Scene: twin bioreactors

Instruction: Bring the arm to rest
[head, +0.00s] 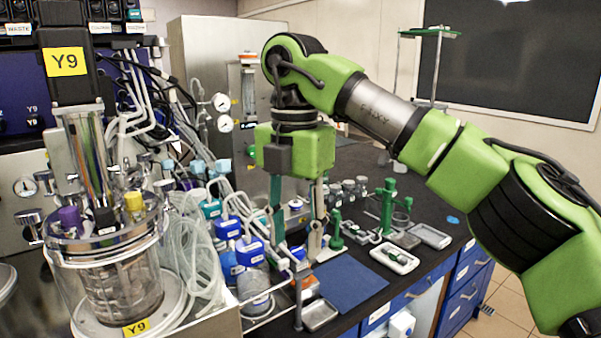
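My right arm (405,125), green with a grey link, comes in from the right and bends down at its wrist. My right gripper (302,252) points down over the front part of the dark bench (432,280). Its two fingers stand apart with a gap between them, and I see nothing held. The fingertips overlap blue-capped bottles and a small metal stand in the picture, so I cannot tell whether they touch anything. My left gripper is not in view.
A glass bioreactor vessel (122,275) labelled Y9 stands at left, with loose clear tubing (203,260) beside it. Blue-capped bottles (250,252) crowd near the gripper. A blue mat (350,284), small trays (394,258) and a green stand (387,205) lie to its right.

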